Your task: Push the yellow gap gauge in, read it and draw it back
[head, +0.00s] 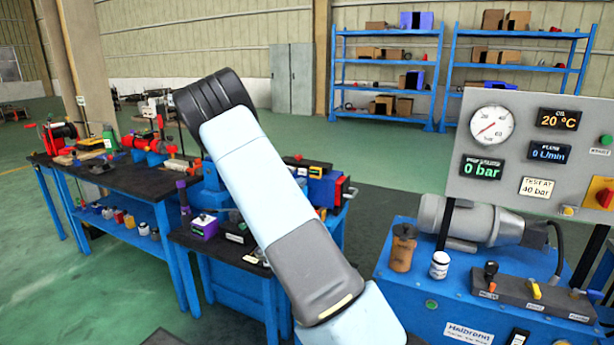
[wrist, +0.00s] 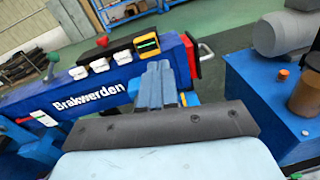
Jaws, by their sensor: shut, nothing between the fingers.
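A small yellow and black block with a green display (wrist: 147,44), which looks like the gap gauge, sits on top of the blue "Brakwerden" unit (wrist: 60,88) near its right end in the wrist view. The display is too small to read. My gripper (wrist: 158,68) is shut and empty, with its blue-grey fingers just below the gauge in the picture. I cannot tell whether they touch the unit.
White-topped parts (wrist: 99,65) and a red knob (wrist: 102,41) stand left of the gauge. A red end plate with a handle (wrist: 192,55) is at the unit's right end. The hydraulic bench (head: 440,300) with motor and gauge panel (head: 545,150) stands to the right.

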